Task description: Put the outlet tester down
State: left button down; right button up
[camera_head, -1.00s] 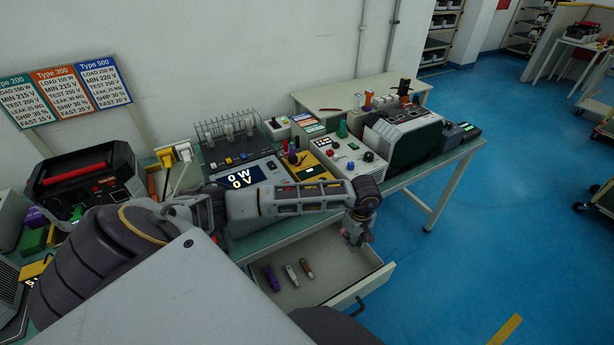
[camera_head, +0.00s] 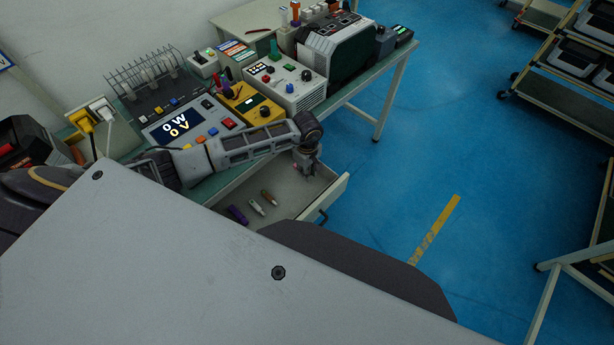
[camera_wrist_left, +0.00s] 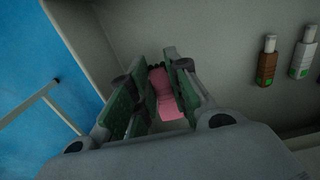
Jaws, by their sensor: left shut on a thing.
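My left gripper (camera_head: 307,166) reaches over the open drawer (camera_head: 335,190) from above, near its right end. In the left wrist view the same gripper (camera_wrist_left: 156,90) has its green-padded fingers around a pink thing (camera_wrist_left: 163,95), which I take to be the outlet tester. Its lower part is between the fingers, and pale drawer floor shows around it. Whether it touches the floor is unclear. My right gripper is not in view.
In the drawer lie a purple tool (camera_head: 237,214), a white one (camera_head: 256,207) and a brown one (camera_head: 269,197). The drawer wall (camera_wrist_left: 80,50) stands close beside the gripper. Bare drawer floor (camera_wrist_left: 215,50) separates the gripper from the tools. Instruments crowd the bench above.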

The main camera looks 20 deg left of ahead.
pick_arm(q)
jog(key=shift+f, duration=0.1)
jog(key=shift+f, duration=1.8)
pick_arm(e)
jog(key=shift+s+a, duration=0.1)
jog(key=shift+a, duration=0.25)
pick_arm(q)
jog(key=shift+f, duration=0.1)
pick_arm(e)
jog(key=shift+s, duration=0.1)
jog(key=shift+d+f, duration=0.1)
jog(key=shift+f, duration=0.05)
pick_arm(q)
jog(key=c, duration=1.7)
grip_release()
jog(key=shift+c, duration=0.2)
jog(key=o, duration=0.4)
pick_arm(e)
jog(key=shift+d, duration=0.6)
